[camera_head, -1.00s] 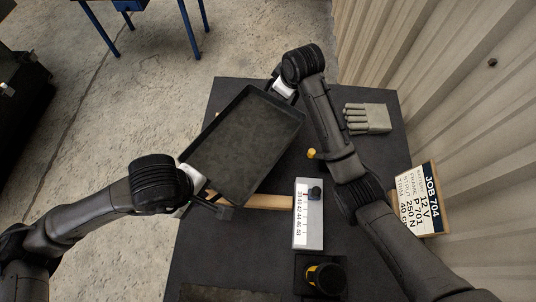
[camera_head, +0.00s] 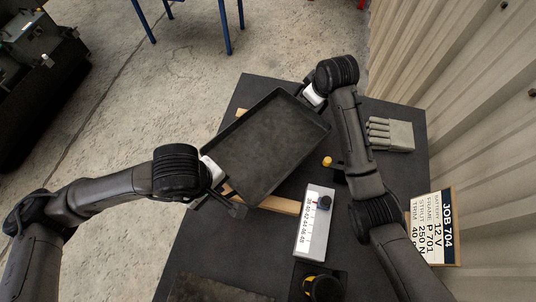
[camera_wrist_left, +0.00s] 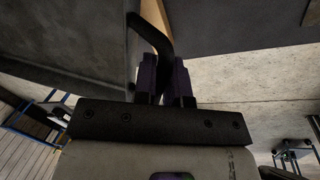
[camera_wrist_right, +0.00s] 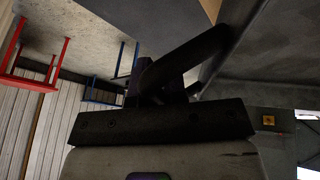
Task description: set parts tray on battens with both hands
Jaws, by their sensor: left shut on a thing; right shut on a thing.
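The parts tray (camera_head: 265,146) is a dark, empty, shallow rectangle in the head view, held tilted across the left part of the table. My left gripper (camera_head: 217,189) is shut on its near left end; the left wrist view shows the jaws (camera_wrist_left: 166,85) closed on a dark handle bar. My right gripper (camera_head: 308,101) is shut on its far right end, and the right wrist view shows the jaws (camera_wrist_right: 170,85) at a dark handle. One wooden batten (camera_head: 280,205) shows below the tray's near edge, and another batten (camera_head: 242,113) peeks out beyond its far left edge. I cannot tell whether the tray touches them.
On the dark table (camera_head: 400,170) stand a grey scale block (camera_head: 314,235) with a black knob, a yellow-black round item (camera_head: 322,287), a yellow knob (camera_head: 327,161) and a grey fingered block (camera_head: 391,134). A job sign (camera_head: 432,228) leans by the corrugated wall at right.

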